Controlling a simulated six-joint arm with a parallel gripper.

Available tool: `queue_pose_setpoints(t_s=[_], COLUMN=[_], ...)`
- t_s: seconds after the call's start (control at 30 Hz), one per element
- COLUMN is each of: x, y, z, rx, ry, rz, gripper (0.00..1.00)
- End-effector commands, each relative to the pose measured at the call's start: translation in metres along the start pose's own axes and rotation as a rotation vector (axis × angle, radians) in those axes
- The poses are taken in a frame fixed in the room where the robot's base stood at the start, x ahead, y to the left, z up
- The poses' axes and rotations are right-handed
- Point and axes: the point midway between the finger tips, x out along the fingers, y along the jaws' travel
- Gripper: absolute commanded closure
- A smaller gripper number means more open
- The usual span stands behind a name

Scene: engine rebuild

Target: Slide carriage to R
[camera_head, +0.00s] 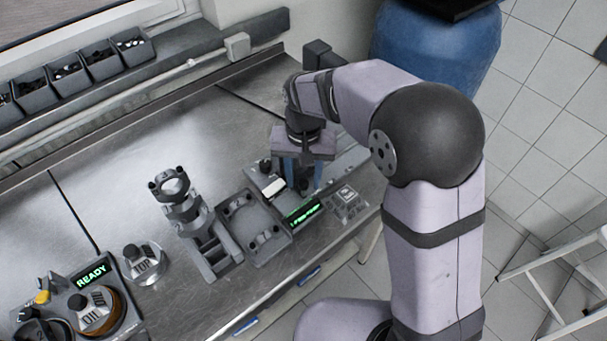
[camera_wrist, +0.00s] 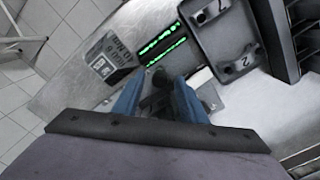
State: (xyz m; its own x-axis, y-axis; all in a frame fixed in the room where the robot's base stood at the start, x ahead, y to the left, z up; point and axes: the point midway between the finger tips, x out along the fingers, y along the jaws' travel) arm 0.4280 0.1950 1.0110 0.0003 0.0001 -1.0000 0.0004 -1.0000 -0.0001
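The unit with the lit green display (camera_head: 304,214) stands at the right end of the bench, and a dark knob (camera_head: 265,166) and a pale block (camera_head: 273,188) show on it. I cannot tell for sure which part is the carriage. My gripper (camera_head: 299,184) points down over this unit with its two blue fingers apart. In the wrist view, my gripper (camera_wrist: 160,88) has a dark knobbed part (camera_wrist: 160,78) between its fingers, with a visible gap at the left finger. The fingers hide part of the unit, and any R mark is not readable.
A grey tray (camera_head: 226,214) with numbered places lies left of the unit. A stand with stacked rings (camera_head: 172,184), a TOR knob (camera_head: 143,264) and a READY display (camera_head: 91,271) are further left. Bare bench lies behind.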

Motion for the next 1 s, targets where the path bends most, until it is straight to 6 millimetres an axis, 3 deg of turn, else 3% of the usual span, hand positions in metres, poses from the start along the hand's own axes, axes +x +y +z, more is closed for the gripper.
queue_pose_setpoints(t_s=[0.17, 0.33, 0.37, 0.63, 1.0], x=[0.000, 0.000, 0.000, -0.001, -0.002], y=[0.000, 0.000, 0.000, 0.006, 0.049], z=[0.000, 0.000, 0.000, -0.006, -0.050], rx=[0.000, 0.000, 0.000, 0.003, 0.006], ry=[0.000, 0.000, 0.000, 0.000, 0.000], rz=[0.000, 0.000, 0.000, 0.000, 0.000], gripper=[0.62, 0.97, 1.00, 1.00, 1.00])
